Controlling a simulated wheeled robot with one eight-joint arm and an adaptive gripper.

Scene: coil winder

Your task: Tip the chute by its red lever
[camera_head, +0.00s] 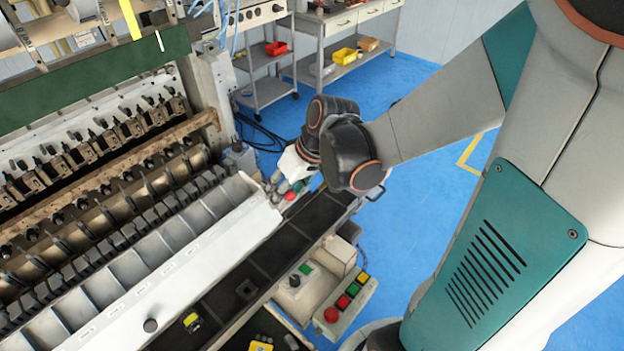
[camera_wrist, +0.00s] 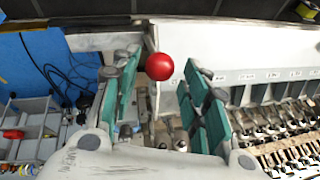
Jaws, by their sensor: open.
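The red lever's round knob (camera_wrist: 159,66) sits between the tips of my gripper (camera_wrist: 160,88) in the wrist view, with space on both sides of it. A thin light rod runs down from the knob. In the head view a small part of the red knob (camera_head: 290,196) shows just below my gripper (camera_head: 290,178), at the right end of the long white chute (camera_head: 180,262). The chute also shows in the wrist view (camera_wrist: 240,45). My gripper is open, and its green-padded fingers stand apart. The arm hides most of the gripper in the head view.
A dark divided channel (camera_head: 225,290) runs along the chute's front. A control box with coloured buttons (camera_head: 350,300) stands at the front right. The winder's metal rollers (camera_head: 110,210) lie behind the chute. Shelving with red and yellow bins (camera_head: 345,57) stands at the back; the blue floor is open there.

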